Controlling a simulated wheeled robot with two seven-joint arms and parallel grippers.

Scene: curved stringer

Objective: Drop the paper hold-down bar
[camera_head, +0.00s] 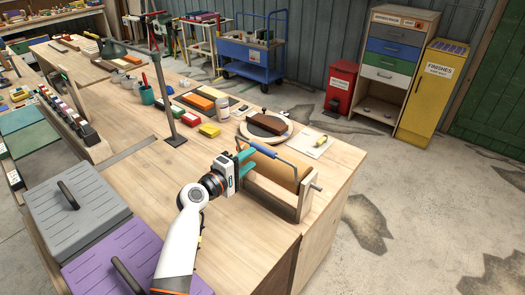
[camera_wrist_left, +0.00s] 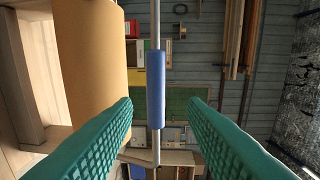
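The paper hold-down bar is a thin metal rod with a blue grip (camera_head: 262,149). It runs along the upper side of a brown paper roll (camera_head: 276,172) in a wooden stand (camera_head: 285,207) at the bench corner. My left gripper (camera_head: 243,160) is at the bar's near-left side, by the blue grip. In the left wrist view, the blue grip (camera_wrist_left: 156,88) lies between the two spread green fingers (camera_wrist_left: 161,112), with clear gaps beside it. The roll (camera_wrist_left: 92,70) is left of the bar there. The left gripper is open and empty. My right gripper is out of view.
A round board with a dark block (camera_head: 267,123) and a paper sheet (camera_head: 312,143) lie behind the stand. A dark post (camera_head: 165,95) rises from the bench. Grey (camera_head: 75,208) and purple (camera_head: 118,258) lidded cases sit at front left. Bench beside my forearm is clear.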

